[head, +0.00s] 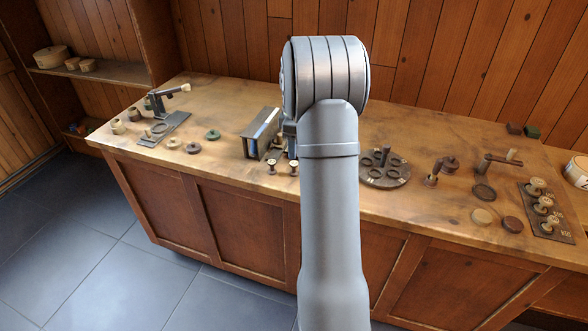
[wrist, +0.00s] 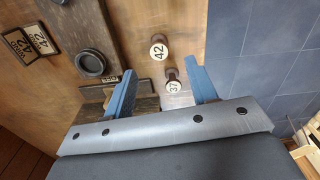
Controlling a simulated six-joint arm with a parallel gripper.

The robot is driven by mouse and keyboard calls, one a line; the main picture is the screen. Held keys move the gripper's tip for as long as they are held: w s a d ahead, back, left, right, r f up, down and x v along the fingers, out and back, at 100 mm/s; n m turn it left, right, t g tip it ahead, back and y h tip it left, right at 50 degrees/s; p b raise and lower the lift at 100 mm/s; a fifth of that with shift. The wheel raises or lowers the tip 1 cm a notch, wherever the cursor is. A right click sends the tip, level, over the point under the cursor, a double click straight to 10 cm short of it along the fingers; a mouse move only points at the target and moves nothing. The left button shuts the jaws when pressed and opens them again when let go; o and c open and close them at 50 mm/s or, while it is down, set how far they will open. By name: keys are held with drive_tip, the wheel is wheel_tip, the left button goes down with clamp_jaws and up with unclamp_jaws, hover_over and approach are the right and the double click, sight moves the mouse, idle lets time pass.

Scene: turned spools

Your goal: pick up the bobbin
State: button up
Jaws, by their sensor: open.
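Two small bobbins stand at the bench's front edge, one with a white top marked 42 (wrist: 158,50) and one marked 37 (wrist: 172,85). In the head view two small spools, one on the left (head: 271,167) and one on the right (head: 294,169), stand beside my arm; their numbers cannot be read there. My gripper (wrist: 160,68) is open, with blue fingers. In the wrist view bobbin 37 appears between the fingers and bobbin 42 just beyond the fingertips. I cannot tell the height gap, and nothing is held. My arm hides most of the gripper in the head view.
A dark open-topped box (head: 258,142) stands left of my arm. A round dark holder (head: 384,168) and a rack of spools (head: 545,210) are to the right. The floor (wrist: 262,50) drops away past the edge.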

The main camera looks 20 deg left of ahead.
wheel_tip(320, 180, down, 9)
drive_tip(key=shift+w+a+f, duration=0.1)
drive_tip(key=shift+w+f, duration=0.05)
drive_tip(key=c, duration=1)
